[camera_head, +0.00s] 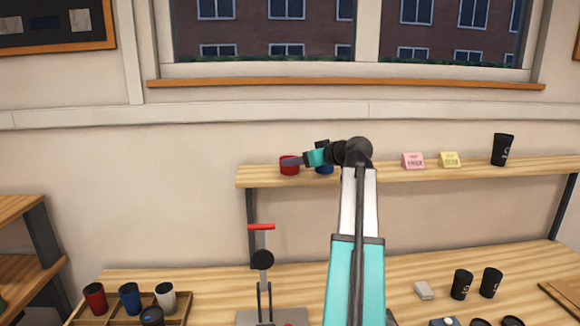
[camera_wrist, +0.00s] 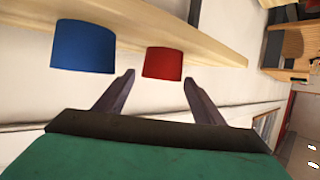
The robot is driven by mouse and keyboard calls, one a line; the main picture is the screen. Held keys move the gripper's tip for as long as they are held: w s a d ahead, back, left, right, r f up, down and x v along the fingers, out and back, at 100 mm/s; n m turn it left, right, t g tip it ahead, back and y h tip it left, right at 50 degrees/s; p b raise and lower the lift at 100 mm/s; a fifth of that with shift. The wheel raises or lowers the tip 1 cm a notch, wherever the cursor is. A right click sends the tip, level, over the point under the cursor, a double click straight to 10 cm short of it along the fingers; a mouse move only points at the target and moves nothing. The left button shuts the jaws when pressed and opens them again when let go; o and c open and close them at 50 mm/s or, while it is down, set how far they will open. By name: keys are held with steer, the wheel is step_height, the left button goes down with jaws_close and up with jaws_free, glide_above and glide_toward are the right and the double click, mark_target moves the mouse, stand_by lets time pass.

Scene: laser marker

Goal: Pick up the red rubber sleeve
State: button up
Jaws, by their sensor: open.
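The red rubber sleeve (camera_head: 289,168) stands near the left end of the wooden shelf. In the wrist view the red sleeve (camera_wrist: 164,63) appears just beyond and between my two fingertips. My gripper (camera_head: 293,162) is at shelf height by the red sleeve, partly in front of it. In the wrist view my gripper (camera_wrist: 158,82) is open with nothing between its fingers. A blue sleeve (camera_head: 325,170) stands right of the red one, partly hidden by my wrist. The blue sleeve (camera_wrist: 83,46) lies outside the left finger in the wrist view.
The shelf (camera_head: 390,175) also holds a pink card (camera_head: 413,161), a yellow card (camera_head: 449,160) and a black cup (camera_head: 502,150). Below, a lever press (camera_head: 263,262) with a red handle and a divided tray (camera_head: 185,309) with cups stand on the table.

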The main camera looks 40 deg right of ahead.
steer(key=shift+w, duration=0.15)
steer(key=shift+p+x, duration=1.3)
steer(key=shift+x, duration=1.15)
steer(key=shift+a+f, duration=0.2)
steer(key=c, duration=0.8)
